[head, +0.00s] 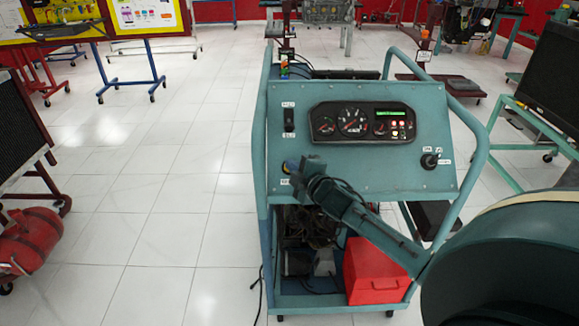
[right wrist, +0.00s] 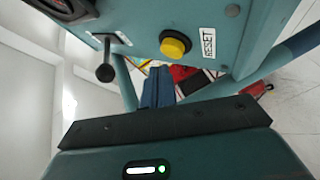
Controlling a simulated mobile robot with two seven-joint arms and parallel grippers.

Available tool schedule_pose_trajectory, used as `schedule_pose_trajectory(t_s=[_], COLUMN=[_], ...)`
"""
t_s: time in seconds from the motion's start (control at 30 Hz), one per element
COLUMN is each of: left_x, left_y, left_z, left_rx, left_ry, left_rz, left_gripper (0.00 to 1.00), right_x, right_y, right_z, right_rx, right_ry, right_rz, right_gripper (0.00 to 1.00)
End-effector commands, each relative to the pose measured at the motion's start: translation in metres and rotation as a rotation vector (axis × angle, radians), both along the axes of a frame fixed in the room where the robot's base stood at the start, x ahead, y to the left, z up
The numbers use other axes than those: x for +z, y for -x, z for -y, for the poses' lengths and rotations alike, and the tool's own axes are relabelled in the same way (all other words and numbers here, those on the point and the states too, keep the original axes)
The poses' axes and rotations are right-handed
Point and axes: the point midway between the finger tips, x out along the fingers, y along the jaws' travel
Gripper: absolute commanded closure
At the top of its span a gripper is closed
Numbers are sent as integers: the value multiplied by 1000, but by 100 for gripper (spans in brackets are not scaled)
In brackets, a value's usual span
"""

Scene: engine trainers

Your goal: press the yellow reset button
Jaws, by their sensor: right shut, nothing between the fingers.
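The yellow reset button (right wrist: 173,47) sits in a dark collar on the teal panel in the right wrist view, beside a white label reading RESET (right wrist: 208,41). In the head view the button (head: 285,168) is at the panel's lower left, partly hidden by my gripper. My right gripper (head: 293,166) is shut and empty, its blue fingertips at the button's place in the head view. In the right wrist view the fingers (right wrist: 158,75) end just below the button; I cannot tell whether they touch it. My left gripper is not in view.
The teal engine trainer's panel (head: 260,130) carries a gauge cluster (head: 363,122), a black switch (head: 289,119) and a black knob (head: 428,161). A red box (head: 375,270) sits on its lower shelf. Teal tube rails frame the sides. White floor (head: 165,200) lies open on the left.

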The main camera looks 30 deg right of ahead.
Motion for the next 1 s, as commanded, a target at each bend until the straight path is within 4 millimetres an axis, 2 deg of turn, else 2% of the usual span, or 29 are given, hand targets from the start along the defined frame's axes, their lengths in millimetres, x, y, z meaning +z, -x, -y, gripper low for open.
schedule_pose_trajectory(t_s=[1.0], left_x=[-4], left_y=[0], left_z=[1], left_rx=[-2], left_ry=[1], left_rz=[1], left_gripper=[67], right_x=[-7], right_y=[-5], right_z=[3], right_rx=[0], right_ry=[0], right_rz=[0], right_gripper=[100])
